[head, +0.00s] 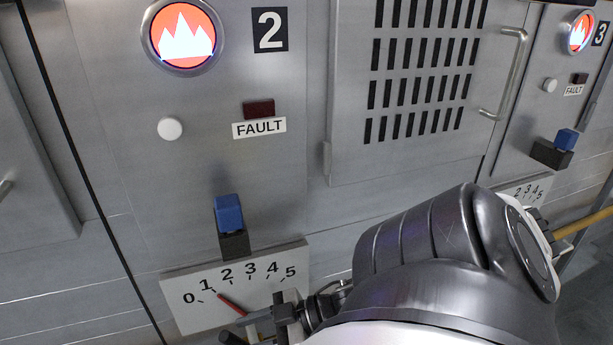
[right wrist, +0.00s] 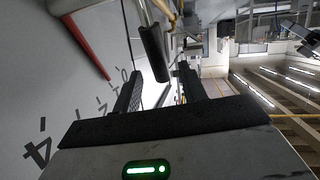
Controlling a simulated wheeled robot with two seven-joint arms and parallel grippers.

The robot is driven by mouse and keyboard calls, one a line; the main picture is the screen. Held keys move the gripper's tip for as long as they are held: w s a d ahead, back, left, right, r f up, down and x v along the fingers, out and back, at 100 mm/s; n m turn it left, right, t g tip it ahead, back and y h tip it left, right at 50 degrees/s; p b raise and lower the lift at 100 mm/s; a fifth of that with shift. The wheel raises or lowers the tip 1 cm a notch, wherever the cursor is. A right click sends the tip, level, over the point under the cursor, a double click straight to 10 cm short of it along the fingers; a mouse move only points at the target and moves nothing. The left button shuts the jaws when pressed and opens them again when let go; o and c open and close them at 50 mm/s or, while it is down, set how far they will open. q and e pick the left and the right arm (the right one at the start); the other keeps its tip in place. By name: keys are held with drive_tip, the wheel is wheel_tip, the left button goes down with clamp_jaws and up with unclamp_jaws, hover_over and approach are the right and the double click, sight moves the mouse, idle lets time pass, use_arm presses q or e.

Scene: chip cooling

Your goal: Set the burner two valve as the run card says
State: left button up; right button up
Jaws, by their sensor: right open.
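The burner two dial plate (head: 180,313) is at the lower left of the head view, marked 0 to 5. Its red pointer (head: 232,304) points at about 1. In the right wrist view the pointer (right wrist: 88,45) and some digits show at the left. My right gripper (right wrist: 160,74) is open. The black grip of the valve handle (right wrist: 152,52) shows between and just ahead of its fingers, not clamped. In the head view my right arm reaches in from the lower right and hides the valve's middle. The run card and my left gripper are not in view.
Above the dial are a blue switch (head: 229,212), a dark FAULT lamp (head: 258,109), a white button (head: 170,128) and a lit red flame lamp (head: 182,35). A slotted door with a bar handle (head: 508,75) is to the right. Burner three's panel (head: 560,110) is beyond.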

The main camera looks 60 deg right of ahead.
drive_tip(key=p+v, duration=0.3)
drive_tip(key=v, duration=0.9)
drive_tip(key=shift+w+f, duration=0.1)
drive_tip(key=shift+f, duration=0.05)
